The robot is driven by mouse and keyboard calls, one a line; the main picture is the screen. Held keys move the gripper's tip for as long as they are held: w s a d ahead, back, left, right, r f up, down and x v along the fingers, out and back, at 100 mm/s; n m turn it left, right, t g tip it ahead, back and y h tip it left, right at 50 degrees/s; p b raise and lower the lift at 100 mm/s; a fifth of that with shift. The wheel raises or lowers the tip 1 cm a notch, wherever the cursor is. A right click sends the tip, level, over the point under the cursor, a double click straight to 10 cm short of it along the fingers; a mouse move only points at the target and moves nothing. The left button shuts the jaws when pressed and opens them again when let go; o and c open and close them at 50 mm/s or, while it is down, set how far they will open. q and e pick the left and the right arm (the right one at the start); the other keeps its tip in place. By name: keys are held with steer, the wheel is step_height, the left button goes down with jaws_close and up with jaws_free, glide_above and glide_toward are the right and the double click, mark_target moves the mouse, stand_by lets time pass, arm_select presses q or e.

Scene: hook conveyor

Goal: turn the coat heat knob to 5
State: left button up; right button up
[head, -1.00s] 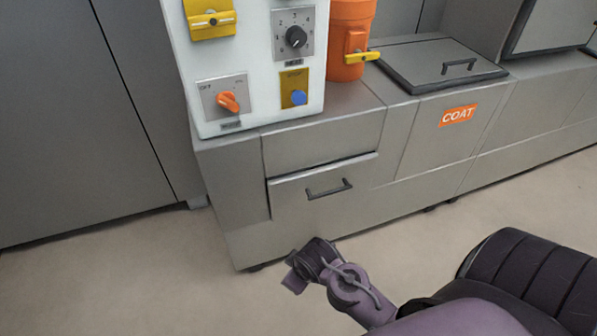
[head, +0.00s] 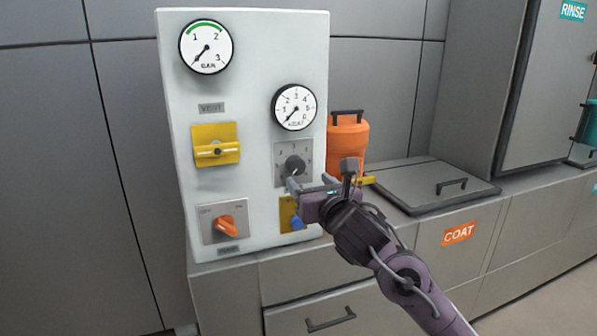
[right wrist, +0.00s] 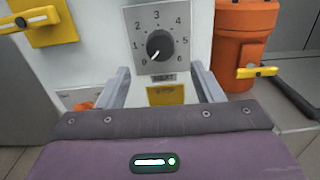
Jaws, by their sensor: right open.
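The heat knob (head: 295,165) is a dark round knob on a grey plate on the white panel (head: 262,60). In the right wrist view the knob (right wrist: 159,45) has a scale from 0 to 6, and its white mark points lower left, near 0. A label below reads HEAT. My right gripper (head: 311,182) is in front of the panel, just below the knob in the picture. In the right wrist view its open fingers (right wrist: 161,82) stand left and right below the knob, apart from it, with nothing between them. My left gripper is out of view.
A blue button on a yellow plate (head: 286,207) sits below the knob, partly behind my gripper. An orange switch (head: 227,225), a yellow valve handle (head: 216,150) and two gauges (head: 206,47) share the panel. An orange canister (head: 347,140) stands close right, beside a lidded COAT tank (head: 415,183).

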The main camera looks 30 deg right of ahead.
mark_target(298, 168)
steer(key=p+x, duration=0.1)
steer(key=x, duration=0.7)
steer(key=shift+r, duration=0.1)
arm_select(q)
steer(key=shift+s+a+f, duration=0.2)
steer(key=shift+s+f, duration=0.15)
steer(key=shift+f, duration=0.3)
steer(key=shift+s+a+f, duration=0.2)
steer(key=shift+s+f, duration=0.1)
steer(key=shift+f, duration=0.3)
arm_select(e)
steer(key=shift+s, duration=0.1)
steer(key=c, duration=1)
